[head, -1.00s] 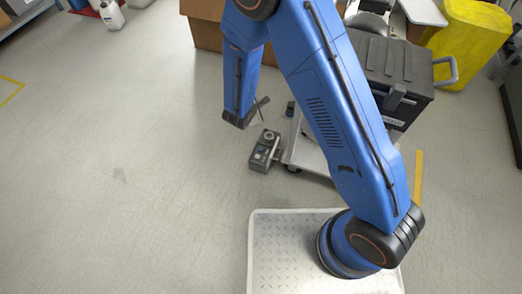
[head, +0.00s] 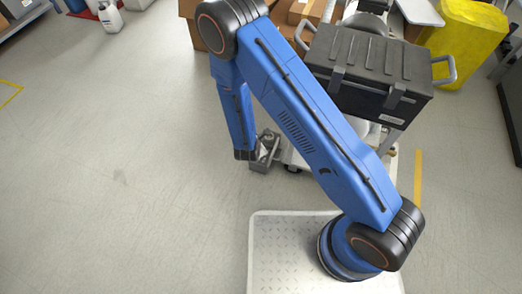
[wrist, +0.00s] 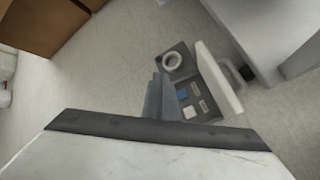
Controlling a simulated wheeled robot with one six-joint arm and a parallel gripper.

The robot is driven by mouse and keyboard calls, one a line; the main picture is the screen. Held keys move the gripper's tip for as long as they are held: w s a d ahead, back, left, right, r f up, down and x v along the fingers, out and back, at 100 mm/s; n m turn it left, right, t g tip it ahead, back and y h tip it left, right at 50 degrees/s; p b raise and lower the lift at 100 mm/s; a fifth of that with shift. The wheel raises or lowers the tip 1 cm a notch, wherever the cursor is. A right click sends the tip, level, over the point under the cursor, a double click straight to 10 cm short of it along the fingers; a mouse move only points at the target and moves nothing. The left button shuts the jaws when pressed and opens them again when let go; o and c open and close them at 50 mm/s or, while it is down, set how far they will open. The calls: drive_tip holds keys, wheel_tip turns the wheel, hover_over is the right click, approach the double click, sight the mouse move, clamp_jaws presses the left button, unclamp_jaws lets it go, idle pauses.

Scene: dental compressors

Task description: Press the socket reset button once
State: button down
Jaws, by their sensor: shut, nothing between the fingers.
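A small grey socket box (head: 262,166) sits on the floor left of the trolley in the head view, partly hidden by my arm. In the wrist view, the box (wrist: 204,98) shows a round socket ring (wrist: 173,61), a blue button (wrist: 182,95) and a pale button (wrist: 190,112) with small labels beside them. A pale bar or flap (wrist: 220,78) stands along its right side. My gripper (wrist: 157,84) is shut and empty, its fingers in front of the box's left edge near the blue button. I cannot tell whether it touches the box.
A black case (head: 372,68) rests on the trolley just right of the box. Cardboard boxes (head: 290,14) and a yellow container (head: 468,42) stand at the back. The floor (head: 110,150) to the left is clear.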

drive_tip(key=shift+f, duration=0.15)
drive_tip(key=shift+f, duration=4.3)
drive_tip(key=shift+f, duration=0.8)
drive_tip(key=shift+r, duration=0.85)
drive_tip(key=shift+r, duration=0.1)
drive_tip(key=shift+r, duration=2.4)
